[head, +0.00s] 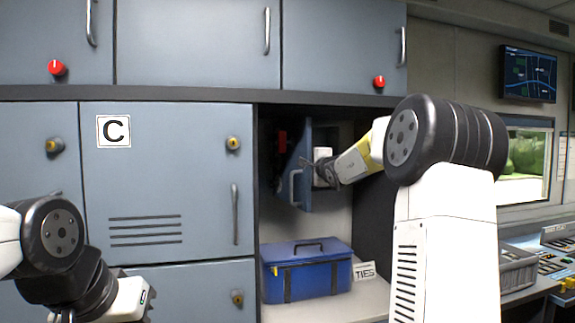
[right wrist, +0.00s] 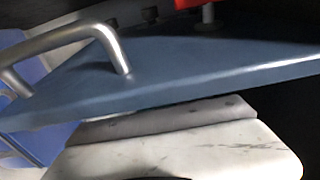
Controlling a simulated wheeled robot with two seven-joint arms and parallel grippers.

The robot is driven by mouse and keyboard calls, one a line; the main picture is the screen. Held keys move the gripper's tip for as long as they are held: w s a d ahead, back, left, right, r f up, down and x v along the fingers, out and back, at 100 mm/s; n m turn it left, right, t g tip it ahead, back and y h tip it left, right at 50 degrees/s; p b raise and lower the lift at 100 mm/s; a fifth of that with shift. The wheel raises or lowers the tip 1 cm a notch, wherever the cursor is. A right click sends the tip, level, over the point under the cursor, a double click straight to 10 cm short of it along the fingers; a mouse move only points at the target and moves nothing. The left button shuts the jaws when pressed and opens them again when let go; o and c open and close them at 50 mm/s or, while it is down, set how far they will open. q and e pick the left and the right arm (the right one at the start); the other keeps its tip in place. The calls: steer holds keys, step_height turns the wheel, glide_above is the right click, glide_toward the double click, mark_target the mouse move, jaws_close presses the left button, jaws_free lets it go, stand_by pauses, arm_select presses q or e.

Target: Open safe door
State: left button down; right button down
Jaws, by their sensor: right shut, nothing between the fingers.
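The safe door (head: 304,160) is a small blue-grey panel with a metal bar handle (head: 294,188), inside the open cabinet bay in the head view. It stands ajar, seen at a steep angle. My right gripper (head: 318,170) is shut and empty, just right of the door, beside its edge and off the handle. In the right wrist view the door (right wrist: 190,80) and its handle (right wrist: 112,42) fill the upper picture. Whether the fingers touch the door I cannot tell. My left gripper (head: 128,300) is at the lower left; its fingertips are not clearly visible.
A blue toolbox (head: 305,275) sits on the bay floor below the door, next to a TIES sign (head: 364,271). A closed locker marked C (head: 165,175) is on the left. Closed cabinets (head: 198,45) run above. A grey crate (head: 517,268) and console are at right.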

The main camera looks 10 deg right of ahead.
steer(key=shift+a, duration=2.25)
steer(key=shift+w+d+r, duration=0.1)
steer(key=shift+w+d, duration=0.05)
steer(key=shift+d, duration=0.8)
steer(key=shift+w+d+r, duration=0.1)
steer(key=shift+w+d, duration=0.05)
steer(key=shift+d, duration=0.85)
steer(key=shift+w+d+r, duration=0.1)
steer(key=shift+w+d, duration=0.05)
steer(key=shift+d, duration=0.8)
steer(key=shift+s, duration=0.15)
steer(key=s+d, duration=0.2)
steer(key=s, duration=2.2)
steer(key=shift+s+d+f, duration=0.25)
steer(key=shift+s+d, duration=0.05)
steer(key=shift+d, duration=0.1)
